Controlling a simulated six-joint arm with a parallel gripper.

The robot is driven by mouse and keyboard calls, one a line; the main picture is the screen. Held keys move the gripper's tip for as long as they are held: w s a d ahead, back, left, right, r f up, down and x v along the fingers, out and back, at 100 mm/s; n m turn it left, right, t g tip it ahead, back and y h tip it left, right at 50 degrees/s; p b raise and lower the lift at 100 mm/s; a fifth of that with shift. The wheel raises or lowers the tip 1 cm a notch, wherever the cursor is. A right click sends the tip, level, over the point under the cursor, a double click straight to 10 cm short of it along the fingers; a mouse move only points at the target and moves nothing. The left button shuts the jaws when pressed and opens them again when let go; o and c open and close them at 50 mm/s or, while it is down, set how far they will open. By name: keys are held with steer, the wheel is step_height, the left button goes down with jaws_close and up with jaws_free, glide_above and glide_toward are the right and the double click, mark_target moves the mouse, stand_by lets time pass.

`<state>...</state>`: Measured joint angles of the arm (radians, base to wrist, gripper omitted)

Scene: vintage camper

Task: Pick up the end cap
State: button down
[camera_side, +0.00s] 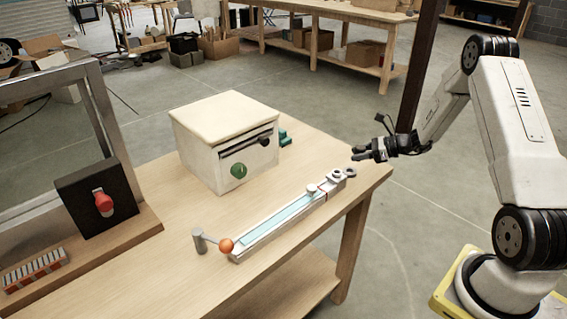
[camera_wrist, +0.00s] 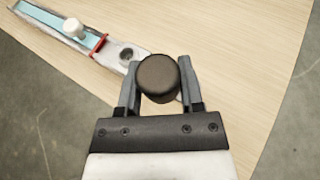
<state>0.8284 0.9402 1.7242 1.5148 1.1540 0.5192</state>
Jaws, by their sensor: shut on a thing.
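The end cap (camera_wrist: 158,78) is a dark, round, short cylinder in the wrist view. It sits between the two fingers of my gripper (camera_wrist: 158,82), which are shut on its sides. In the side view my gripper (camera_side: 360,153) is above the table's right corner, near the end of a long rail, and the cap cannot be made out clearly there. The cap hides what lies directly behind it in the wrist view.
The pale rail (camera_side: 290,217) with a blue strip lies on the wooden table (camera_side: 150,260), a grey lever with an orange knob (camera_side: 226,245) at its near end. A cream box (camera_side: 225,140) stands behind it. A black box with a red knob (camera_side: 103,202) is at left.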

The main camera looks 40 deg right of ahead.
steer(key=s+a+r, duration=0.4)
steer(key=s+r, duration=0.1)
steer(key=s, duration=0.4)
steer(key=shift+s+r, duration=0.3)
steer(key=shift+r, duration=0.1)
